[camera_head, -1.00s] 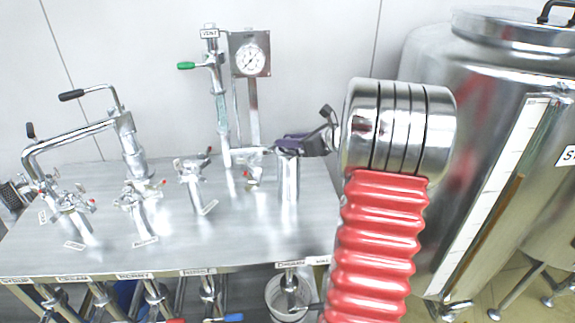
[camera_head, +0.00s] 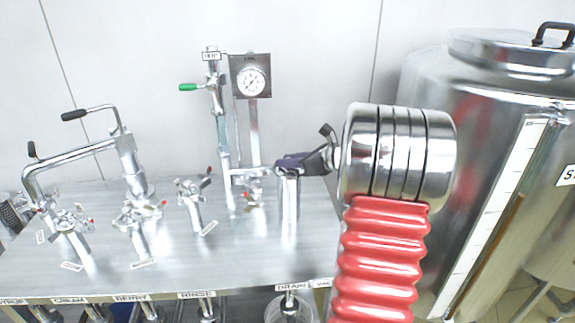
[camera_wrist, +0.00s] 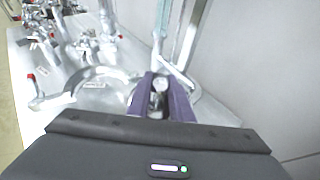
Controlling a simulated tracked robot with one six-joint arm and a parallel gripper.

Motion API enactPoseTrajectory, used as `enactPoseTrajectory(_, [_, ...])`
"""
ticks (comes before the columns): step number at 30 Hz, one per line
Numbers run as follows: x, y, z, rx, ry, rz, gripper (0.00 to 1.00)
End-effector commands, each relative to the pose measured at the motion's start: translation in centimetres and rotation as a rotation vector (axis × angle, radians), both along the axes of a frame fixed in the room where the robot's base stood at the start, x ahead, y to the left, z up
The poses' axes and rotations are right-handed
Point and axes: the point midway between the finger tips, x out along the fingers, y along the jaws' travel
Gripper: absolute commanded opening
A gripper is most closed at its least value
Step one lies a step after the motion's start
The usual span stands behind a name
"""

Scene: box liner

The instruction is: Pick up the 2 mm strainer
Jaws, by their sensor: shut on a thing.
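My gripper (camera_head: 290,163), with purple fingers, is over the steel table at the top of an upright silver cylinder (camera_head: 289,205). In the wrist view, the two purple fingers (camera_wrist: 158,100) are shut on a small round metal piece (camera_wrist: 157,86) between them. I cannot tell whether this is the 2 mm strainer or the top of something standing in the cylinder; the rest of it is hidden by the fingers. A dark mesh-like cylinder (camera_head: 10,216) shows partly at the left edge, and no size mark on it is readable.
A steel table (camera_head: 110,265) carries several valves (camera_head: 140,225) and a curved pipe with a black handle (camera_head: 85,152). A vent pipe with a green lever (camera_head: 213,105) and a gauge (camera_head: 250,82) stand close behind my gripper. A large tank (camera_head: 480,110) stands at right.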

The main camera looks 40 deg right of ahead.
Motion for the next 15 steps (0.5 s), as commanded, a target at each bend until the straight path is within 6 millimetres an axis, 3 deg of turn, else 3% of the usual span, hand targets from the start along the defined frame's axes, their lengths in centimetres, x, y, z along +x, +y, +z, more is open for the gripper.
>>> enactPoseTrajectory(15, [0.2, -0.2, 11.4, -0.012, -0.017, 0.0, 0.0])
